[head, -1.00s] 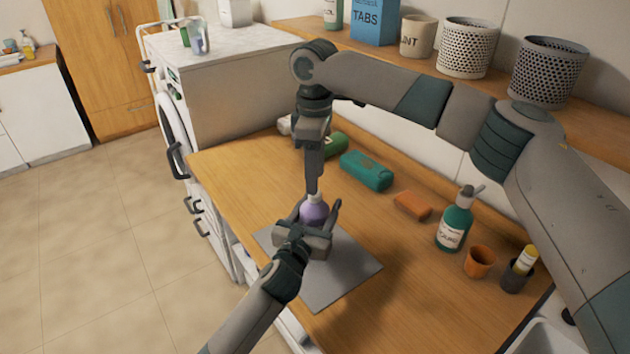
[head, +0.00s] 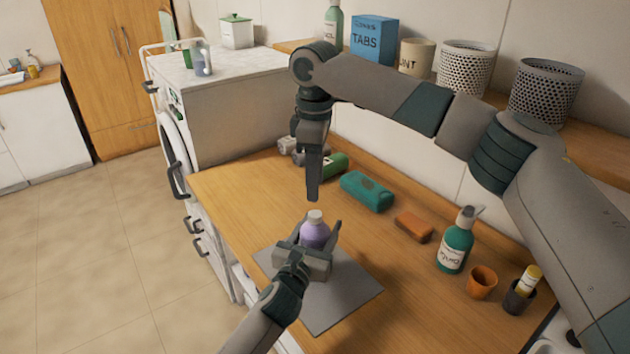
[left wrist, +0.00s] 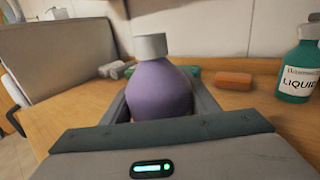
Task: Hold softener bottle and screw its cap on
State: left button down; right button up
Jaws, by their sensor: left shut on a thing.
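The softener bottle (head: 314,236) is lilac and stands upright over the grey mat. In the left wrist view the bottle (left wrist: 160,92) is between the fingers, with the cap (left wrist: 150,46) on top. My left gripper (head: 316,238) is shut around the bottle's body from the near side; its palm hides the lower part. My right gripper (head: 313,198) points down just above the cap, with a small gap visible. Its fingers are seen edge-on, so their opening is unclear.
The grey mat (head: 345,300) lies on the wooden counter. A teal pack (head: 367,191), an orange bar (head: 414,226), a green pump bottle (head: 456,242), an orange cup (head: 482,282) and a dark holder (head: 518,298) stand to the right. A green bottle (head: 335,166) lies behind.

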aim_at(315, 214)
jog(key=shift+f, duration=0.1)
jog(key=shift+f, duration=3.9)
grip_shut()
jog(key=shift+o, duration=0.8)
grip_release()
notch_tip(315, 214, up, 12)
